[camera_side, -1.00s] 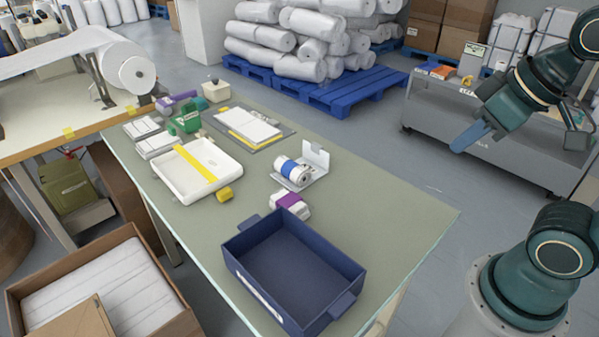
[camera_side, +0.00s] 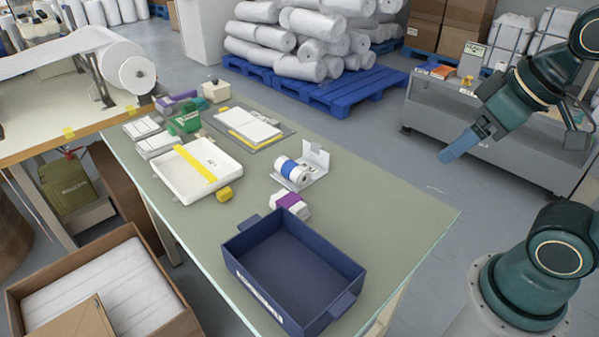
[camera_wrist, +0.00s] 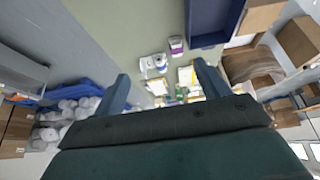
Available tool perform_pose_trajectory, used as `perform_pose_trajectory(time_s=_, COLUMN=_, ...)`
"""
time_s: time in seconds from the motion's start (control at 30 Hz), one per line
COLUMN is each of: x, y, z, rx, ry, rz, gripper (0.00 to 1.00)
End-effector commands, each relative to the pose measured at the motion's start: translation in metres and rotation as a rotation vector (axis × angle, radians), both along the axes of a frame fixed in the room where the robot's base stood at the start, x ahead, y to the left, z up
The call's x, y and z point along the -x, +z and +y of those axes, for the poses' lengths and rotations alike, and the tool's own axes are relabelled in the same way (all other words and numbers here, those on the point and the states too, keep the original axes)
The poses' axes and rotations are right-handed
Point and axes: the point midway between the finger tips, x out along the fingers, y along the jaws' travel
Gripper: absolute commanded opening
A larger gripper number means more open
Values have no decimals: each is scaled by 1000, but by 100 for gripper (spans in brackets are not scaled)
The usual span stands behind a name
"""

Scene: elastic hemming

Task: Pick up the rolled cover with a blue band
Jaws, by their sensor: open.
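The rolled cover with a blue band (camera_side: 292,168) is a white roll lying on a small white holder (camera_side: 317,160) on the green table. In the wrist view the roll (camera_wrist: 161,64) shows small, ahead and between my fingers. My gripper (camera_side: 460,146) is high to the right, beyond the table edge and well apart from the roll. Its two fingers (camera_wrist: 161,84) are spread and empty.
A dark blue open bin (camera_side: 293,262) stands empty at the near end of the table (camera_side: 405,212). A white tray (camera_side: 180,180) with a yellow strip, a yellow piece (camera_side: 224,195) and a clipboard-like board (camera_side: 270,140) lie left. The table's right side is clear.

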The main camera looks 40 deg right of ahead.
Motion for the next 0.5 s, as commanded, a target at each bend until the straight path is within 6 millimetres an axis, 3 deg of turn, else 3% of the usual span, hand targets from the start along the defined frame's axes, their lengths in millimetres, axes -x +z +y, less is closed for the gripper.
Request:
perform_pose_trajectory(time_s=0.3, x=-2, y=1, z=0, rx=0, ry=0, rz=1, gripper=75)
perform_pose_trajectory(time_s=0.5, x=-17, y=7, z=-1, rx=1, ry=0, rz=12, gripper=75)
